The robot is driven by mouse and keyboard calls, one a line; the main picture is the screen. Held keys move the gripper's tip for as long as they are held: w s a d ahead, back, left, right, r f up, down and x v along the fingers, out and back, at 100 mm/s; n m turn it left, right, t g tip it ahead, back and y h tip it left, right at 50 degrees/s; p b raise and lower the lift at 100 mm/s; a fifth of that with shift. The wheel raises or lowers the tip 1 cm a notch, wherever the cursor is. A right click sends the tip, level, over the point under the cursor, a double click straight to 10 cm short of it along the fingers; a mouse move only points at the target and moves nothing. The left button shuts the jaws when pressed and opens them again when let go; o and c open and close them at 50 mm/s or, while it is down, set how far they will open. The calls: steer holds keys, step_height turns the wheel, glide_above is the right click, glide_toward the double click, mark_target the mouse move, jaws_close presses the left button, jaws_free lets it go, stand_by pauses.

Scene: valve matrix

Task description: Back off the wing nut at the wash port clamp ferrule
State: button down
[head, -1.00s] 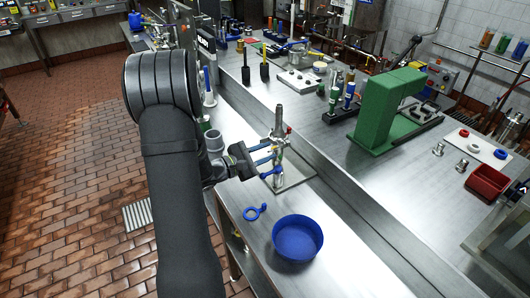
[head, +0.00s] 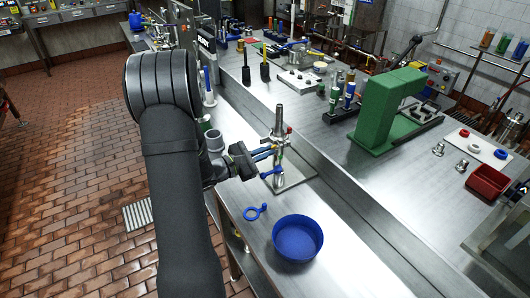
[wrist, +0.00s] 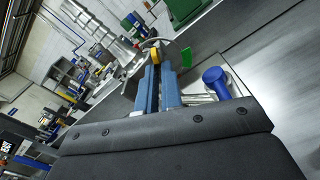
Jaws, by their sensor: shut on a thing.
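A steel wash port fitting (head: 279,122) stands upright on a flat metal plate (head: 297,175) on the bench; its steel body also shows in the wrist view (wrist: 118,48). My gripper (head: 275,150) reaches it from the left, with its blue fingers against the clamp area. In the wrist view my fingers (wrist: 156,72) are close together on a small yellow piece, which appears to be the wing nut (wrist: 154,56). The fingers hide most of it and the ferrule joint. A blue handle (head: 270,172) sits just below my fingers; in the wrist view it is right of them (wrist: 216,80).
A green machine (head: 384,112) stands behind to the right on the raised rear bench. The bench right of the bowl is clear.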

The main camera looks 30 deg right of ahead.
steer(key=shift+n, duration=2.3)
steer(key=c, duration=1.6)
jaws_free()
steer(key=shift+a, duration=0.1)
steer(key=a, duration=1.7)
steer(key=d, duration=1.7)
steer(key=shift+d, duration=0.15)
